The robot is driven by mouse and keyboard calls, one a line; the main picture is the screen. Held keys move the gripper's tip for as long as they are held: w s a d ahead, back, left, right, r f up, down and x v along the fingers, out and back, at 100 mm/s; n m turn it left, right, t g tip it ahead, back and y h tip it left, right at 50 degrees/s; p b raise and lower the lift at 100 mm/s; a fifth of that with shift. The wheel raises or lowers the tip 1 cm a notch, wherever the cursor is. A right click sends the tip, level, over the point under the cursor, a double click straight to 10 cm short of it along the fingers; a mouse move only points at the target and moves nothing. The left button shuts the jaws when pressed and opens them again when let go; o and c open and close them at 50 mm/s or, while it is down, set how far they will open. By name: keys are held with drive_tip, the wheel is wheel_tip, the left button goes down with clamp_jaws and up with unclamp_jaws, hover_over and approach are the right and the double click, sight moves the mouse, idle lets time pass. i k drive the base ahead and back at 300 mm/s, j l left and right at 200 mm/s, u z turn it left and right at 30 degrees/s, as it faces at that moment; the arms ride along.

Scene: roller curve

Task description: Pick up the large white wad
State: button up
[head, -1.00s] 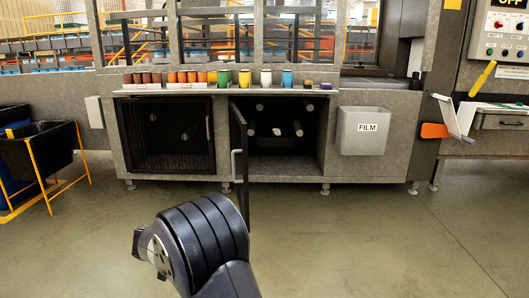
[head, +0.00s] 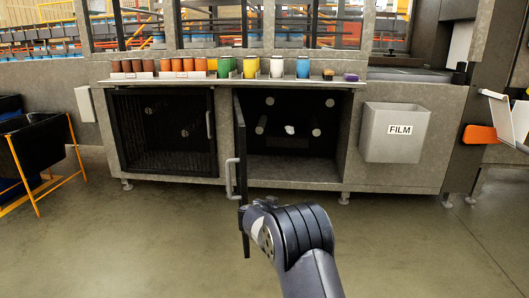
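A small white wad (head: 290,130) shows inside the dark open cabinet compartment (head: 270,168), near its back and between the pegs. Its exact support is hard to tell. My dark arm reaches up from the bottom of the head view, in front of the open compartment.
The compartment's door (head: 240,165) stands swung out at its left edge. The left compartment (head: 160,130) has its mesh door shut. Several coloured cups (head: 249,67) line the ledge above. A grey FILM bin (head: 393,133) hangs at the right. The floor in front is clear.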

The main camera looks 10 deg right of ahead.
sight(290, 130)
drive_tip(key=i+l+z, duration=0.3)
drive_tip(key=i, duration=0.15)
drive_tip(key=i+l+z, duration=0.25)
drive_tip(key=i, duration=0.2)
drive_tip(key=i+z, duration=0.3)
drive_tip(key=i, duration=0.2)
drive_tip(key=i+l+u, duration=0.1)
drive_tip(key=i+u, duration=0.3)
drive_tip(key=i+l+u, duration=1.25)
drive_tip(key=i+l, duration=0.3)
